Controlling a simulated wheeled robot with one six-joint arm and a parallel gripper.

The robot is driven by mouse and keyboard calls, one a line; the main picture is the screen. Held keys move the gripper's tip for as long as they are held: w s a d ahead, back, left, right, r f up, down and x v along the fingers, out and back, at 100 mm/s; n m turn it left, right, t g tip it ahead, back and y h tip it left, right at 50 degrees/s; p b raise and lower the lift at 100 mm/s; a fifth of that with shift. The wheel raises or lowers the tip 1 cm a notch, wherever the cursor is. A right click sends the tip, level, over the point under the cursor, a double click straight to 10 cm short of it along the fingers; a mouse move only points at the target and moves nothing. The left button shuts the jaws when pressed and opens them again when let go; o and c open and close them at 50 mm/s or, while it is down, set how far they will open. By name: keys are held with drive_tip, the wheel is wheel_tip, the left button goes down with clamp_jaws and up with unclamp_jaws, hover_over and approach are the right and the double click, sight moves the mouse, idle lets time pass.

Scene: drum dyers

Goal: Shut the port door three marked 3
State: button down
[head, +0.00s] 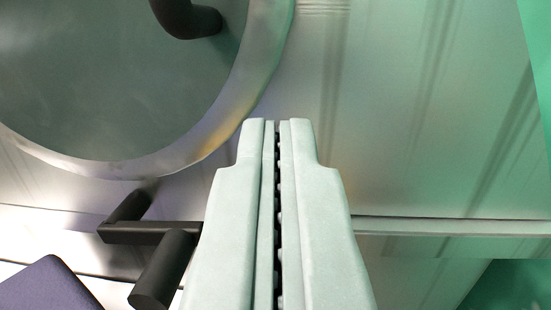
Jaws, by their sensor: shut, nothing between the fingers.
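My gripper (278,125) reaches up from the bottom middle of the head view, with its two pale fingers together and nothing between them. A round grey port face (110,90) with a shiny metal rim (262,88) fills the upper left. No number 3 shows on it, so I cannot tell whether it is port door three, or whether it is open or shut. A thick black curved bar (185,18) shows at its top, cut by the frame edge. My fingertips appear just right of the rim's lower right side; I cannot tell if they touch.
A black angled bar with a round end (163,268) sticks out below the rim, left of my gripper. A dark purple block (48,286) is in the lower left corner. Brushed metal wall (420,120) with a horizontal ledge (450,226) spreads to the right, free of objects.

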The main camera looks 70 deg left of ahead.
drive_tip(key=v, duration=1.1)
drive_tip(key=s+a+r+m+t+h, duration=0.1)
drive_tip(key=s+a+r+t, duration=0.2)
drive_tip(key=s+r+t, duration=0.45)
drive_tip(key=s+a+r+m+t+h, duration=0.1)
drive_tip(key=s+a+r+m+t, duration=0.2)
drive_tip(key=r, duration=0.8)
drive_tip(key=s+a+r+m+t+h, duration=0.1)
drive_tip(key=s+r+m+t+h, duration=0.2)
drive_tip(key=s, duration=0.5)
drive_tip(key=s+a+r+m+t+h, duration=0.1)
drive_tip(key=s+r+m+t+h, duration=0.15)
drive_tip(key=s+r+h, duration=0.4)
drive_tip(key=s+f+m+h, duration=0.2)
drive_tip(key=s+f+h, duration=0.15)
drive_tip(key=s, duration=0.55)
drive_tip(key=s+f+m+h, duration=0.25)
drive_tip(key=s+f, duration=0.25)
drive_tip(key=s, duration=0.5)
drive_tip(key=s+a+f+g+h, duration=0.1)
drive_tip(key=s+f+g, duration=0.3)
drive_tip(key=s+f, duration=1.3)
drive_tip(key=shift+s+a+f+m, duration=0.3)
drive_tip(key=shift+a+f, duration=0.15)
drive_tip(key=shift+f, duration=0.35)
drive_tip(key=shift+w+h, duration=0.1)
drive_tip(key=shift+h, duration=0.15)
